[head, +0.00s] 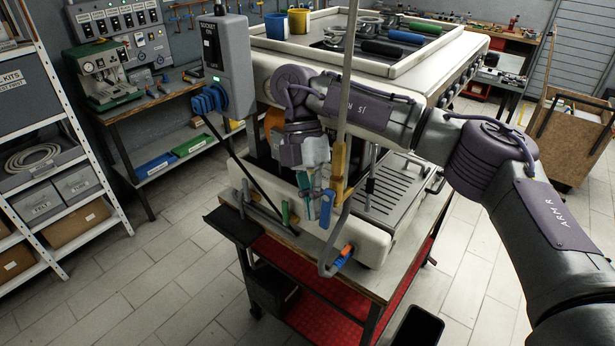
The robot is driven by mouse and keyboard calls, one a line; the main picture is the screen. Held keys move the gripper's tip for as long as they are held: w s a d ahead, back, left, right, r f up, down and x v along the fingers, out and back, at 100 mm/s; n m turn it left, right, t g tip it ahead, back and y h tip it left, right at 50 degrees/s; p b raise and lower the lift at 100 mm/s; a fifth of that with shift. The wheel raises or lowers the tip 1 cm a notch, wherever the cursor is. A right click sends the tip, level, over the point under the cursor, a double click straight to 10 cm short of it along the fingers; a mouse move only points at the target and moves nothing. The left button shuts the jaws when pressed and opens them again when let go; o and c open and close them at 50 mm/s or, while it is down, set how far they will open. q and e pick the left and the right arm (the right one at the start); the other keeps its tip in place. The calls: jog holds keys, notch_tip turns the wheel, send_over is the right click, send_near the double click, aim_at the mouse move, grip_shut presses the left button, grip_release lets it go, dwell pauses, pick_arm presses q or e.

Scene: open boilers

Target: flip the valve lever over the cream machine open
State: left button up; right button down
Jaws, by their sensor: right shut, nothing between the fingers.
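The cream machine (385,62) stands on a bench in the middle of the head view. A grey vertical pipe (347,75) runs down in front of it. A yellow-orange lever (339,165) stands roughly upright along this pipe; I take it for the valve lever. My right gripper (318,205) hangs in front of the machine, just left of the yellow lever, fingers down. It is shut and empty. Whether its fingers touch the lever I cannot tell. The lever's pivot is partly hidden by the gripper. My left gripper is out of view.
A grey box (227,55) with a blue knob (209,100) is at the machine's left. The pipe bends below, near an orange and blue fitting (345,255). A slotted drip tray (395,185) lies right of the lever. The tiled floor at left is clear.

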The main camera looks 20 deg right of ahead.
jog(key=v, duration=0.6)
jog(key=shift+w+r, duration=0.2)
jog(key=shift+r, duration=0.1)
